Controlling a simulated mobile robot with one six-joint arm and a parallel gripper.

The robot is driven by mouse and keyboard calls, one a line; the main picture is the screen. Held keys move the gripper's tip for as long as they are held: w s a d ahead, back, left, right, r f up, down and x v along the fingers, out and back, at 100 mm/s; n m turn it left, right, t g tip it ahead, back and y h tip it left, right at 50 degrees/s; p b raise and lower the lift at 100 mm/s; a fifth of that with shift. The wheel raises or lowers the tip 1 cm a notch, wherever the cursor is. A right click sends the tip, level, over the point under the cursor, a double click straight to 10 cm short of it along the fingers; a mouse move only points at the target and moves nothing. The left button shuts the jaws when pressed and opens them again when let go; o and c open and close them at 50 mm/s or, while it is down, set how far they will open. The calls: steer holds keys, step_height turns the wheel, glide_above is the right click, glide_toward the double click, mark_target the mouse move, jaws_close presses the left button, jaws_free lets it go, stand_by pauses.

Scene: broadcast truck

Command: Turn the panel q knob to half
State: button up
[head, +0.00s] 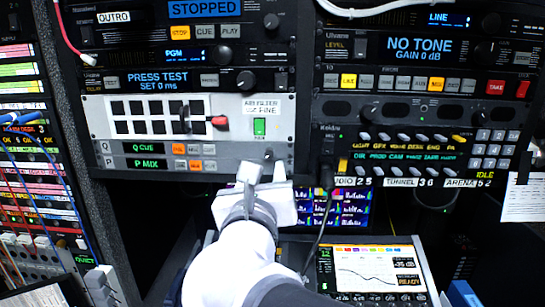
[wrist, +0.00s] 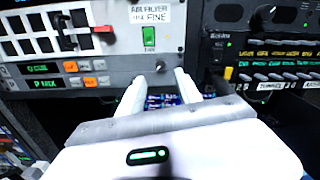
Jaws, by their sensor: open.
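The grey panel (head: 230,160) carries two rows marked Q and P, with displays reading Q CUE (head: 150,148) and P MIX (head: 150,163). A small dark round knob (head: 269,154) sits at its lower right, under a green switch (head: 260,127); it also shows in the wrist view (wrist: 160,66). I cannot read a label that ties this knob to Q, and its pointer is too small to make out. My gripper (head: 264,172) is open and empty just below the knob. In the wrist view the knob appears just beyond and between the fingertips (wrist: 159,74); contact is not visible.
A red-handled lever (head: 219,121) juts from the grey panel to the left. A black cable (head: 327,185) hangs right of my gripper. Lit monitors (head: 340,207) stand behind and below. A screen unit (head: 375,268) lies at lower right. Button panels (head: 420,140) fill the right.

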mark_target(269, 154)
steer(key=w, duration=0.8)
steer(key=shift+w+d, duration=0.15)
steer(key=shift+d, duration=0.15)
jaws_close()
